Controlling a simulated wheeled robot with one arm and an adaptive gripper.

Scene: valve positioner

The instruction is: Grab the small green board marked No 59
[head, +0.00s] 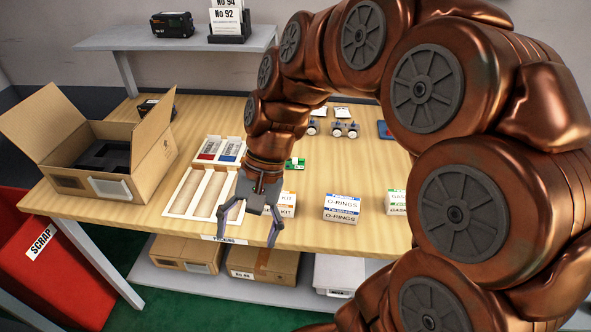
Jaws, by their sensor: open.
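A small green board (298,162) lies on the wooden table, just right of and behind my wrist. My arm hides part of it, and its marking is too small to read. My gripper (246,238) points down with its two fingers spread, empty. In the picture it overlaps the tray's right part and the table's front edge, in front of the green board. I cannot tell its height above the table.
A cream tray (180,205) holds red and blue items at the back. An open cardboard box (152,149) stands left. KIT (287,204), O-RINGS (342,209) and green-white (397,202) boxes stand along the front. Metal parts (345,130) sit behind. A red scrap bin (60,270) stands left.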

